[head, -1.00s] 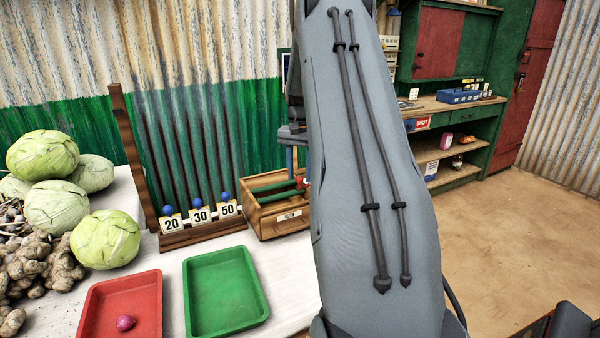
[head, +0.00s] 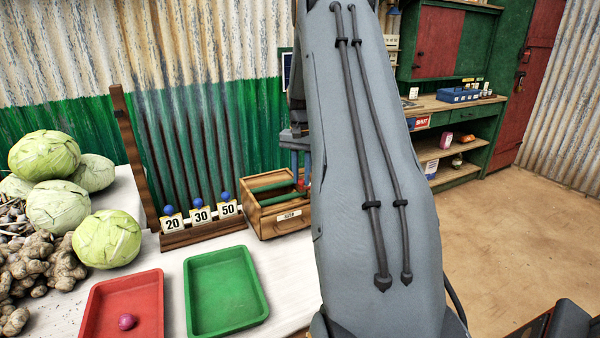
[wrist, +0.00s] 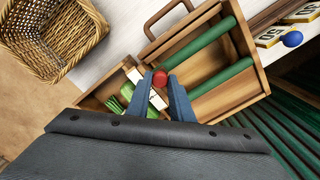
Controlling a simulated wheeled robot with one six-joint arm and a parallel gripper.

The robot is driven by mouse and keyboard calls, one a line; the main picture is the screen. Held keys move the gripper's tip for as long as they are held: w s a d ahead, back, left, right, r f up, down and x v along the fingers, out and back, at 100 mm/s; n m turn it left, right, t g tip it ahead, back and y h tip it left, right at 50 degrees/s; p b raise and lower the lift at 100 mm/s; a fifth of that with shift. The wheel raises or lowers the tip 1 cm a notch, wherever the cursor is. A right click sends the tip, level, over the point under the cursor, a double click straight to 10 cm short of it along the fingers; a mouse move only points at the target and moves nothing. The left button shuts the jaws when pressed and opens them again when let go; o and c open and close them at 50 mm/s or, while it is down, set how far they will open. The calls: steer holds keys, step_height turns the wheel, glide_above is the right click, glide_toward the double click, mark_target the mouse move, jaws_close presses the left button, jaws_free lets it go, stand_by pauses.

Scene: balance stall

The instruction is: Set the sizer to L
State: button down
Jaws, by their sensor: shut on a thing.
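The sizer is a wooden box with green bars (head: 278,230), standing on the white counter right of the number rack. In the wrist view its wooden frame (wrist: 247,42) holds two green bars, with a brown handle on the near side. A red knob (wrist: 159,78) sits on a pale strip across the box. My gripper (wrist: 160,85) has its two blue fingers shut on the red knob, one on each side. The strip's markings cannot be read. In the head view my arm hides most of the knob and the right part of the box.
A green item (wrist: 138,98) lies in the box beside the strip. A wicker basket (wrist: 55,35) stands close by. The number rack (head: 200,232) adjoins the box. Green (head: 225,290) and red (head: 122,308) trays and cabbages (head: 106,238) are on the left.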

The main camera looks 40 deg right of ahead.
steer(key=c, duration=1.6)
jaws_free()
steer(key=shift+r+b, duration=0.75)
steer(key=shift+r, duration=3.2)
steer(key=s+a+f+n, duration=0.2)
steer(key=s+a+n, duration=0.1)
steer(key=a, duration=0.9)
steer(key=s+a+f+n, duration=0.2)
steer(key=s+a+n, duration=0.1)
steer(key=a, duration=0.8)
steer(key=s+a+f+n, duration=0.1)
steer(key=s+a+n, duration=0.1)
steer(key=s+a, duration=0.3)
steer(key=s+a+f+n, duration=0.2)
steer(key=s+a, duration=0.2)
steer(key=s, duration=0.2)
steer(key=s+a+f+n, duration=0.1)
steer(key=s+a+f, duration=0.1)
steer(key=s+a, duration=0.3)
steer(key=shift+s+a+f+n, duration=0.15)
steer(key=shift+s+a+n, duration=0.05)
steer(key=shift+s, duration=0.2)
steer(key=shift+s+a+f+n, duration=0.1)
steer(key=shift+s+a+n, duration=0.1)
steer(key=shift+s, duration=0.15)
